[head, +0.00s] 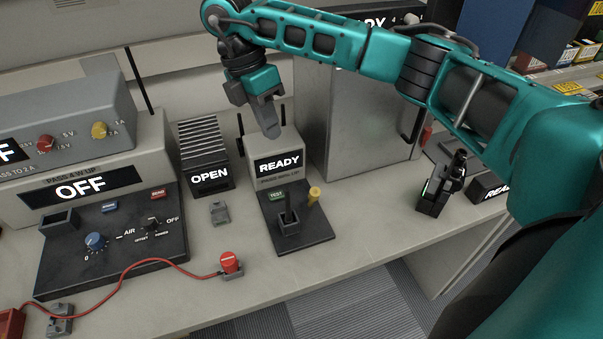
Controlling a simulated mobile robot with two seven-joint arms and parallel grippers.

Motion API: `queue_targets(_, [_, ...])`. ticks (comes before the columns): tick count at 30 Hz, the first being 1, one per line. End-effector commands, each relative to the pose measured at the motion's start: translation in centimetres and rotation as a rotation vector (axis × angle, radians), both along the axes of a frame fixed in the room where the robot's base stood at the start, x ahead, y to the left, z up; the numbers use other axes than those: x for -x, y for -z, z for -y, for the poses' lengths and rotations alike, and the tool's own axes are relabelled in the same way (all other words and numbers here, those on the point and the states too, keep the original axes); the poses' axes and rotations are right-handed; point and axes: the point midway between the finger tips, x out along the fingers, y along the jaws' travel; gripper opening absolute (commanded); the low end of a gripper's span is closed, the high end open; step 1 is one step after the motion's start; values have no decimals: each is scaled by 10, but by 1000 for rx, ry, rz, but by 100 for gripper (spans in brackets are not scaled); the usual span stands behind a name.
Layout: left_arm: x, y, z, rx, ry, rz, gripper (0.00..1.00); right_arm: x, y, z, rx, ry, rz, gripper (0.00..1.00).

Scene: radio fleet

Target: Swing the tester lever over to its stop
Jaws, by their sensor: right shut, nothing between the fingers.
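The tester (279,166) stands mid-bench, with a lit "READY" display and a green "TEST" label on its dark base (312,232). My right gripper (269,121) is shut and empty, pointing down above and behind the READY display, apart from the lever. My left gripper is not in view.
Left are a power unit showing "OFF" (82,187) and a finned box showing "OPEN" (205,150). A red-capped piece (230,263) with a red cable lies in front. A grey cabinet (362,130) stands behind right. A black handheld radio (442,186) stands further right.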

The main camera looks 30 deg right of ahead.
Motion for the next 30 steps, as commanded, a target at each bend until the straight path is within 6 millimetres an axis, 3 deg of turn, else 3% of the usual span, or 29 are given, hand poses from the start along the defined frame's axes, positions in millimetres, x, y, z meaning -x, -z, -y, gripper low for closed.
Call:
queue_targets(5, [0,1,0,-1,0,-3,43,0,1,0,0,-1,-1,0])
queue_targets(10, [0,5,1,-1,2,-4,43,4,17,2,-1,-2,-4,0])
queue_targets(23, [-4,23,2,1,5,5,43,24,99,14,-1,-1,-5,0])
queue_targets(30, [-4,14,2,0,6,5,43,50,104,26,1,-1,-1,0])
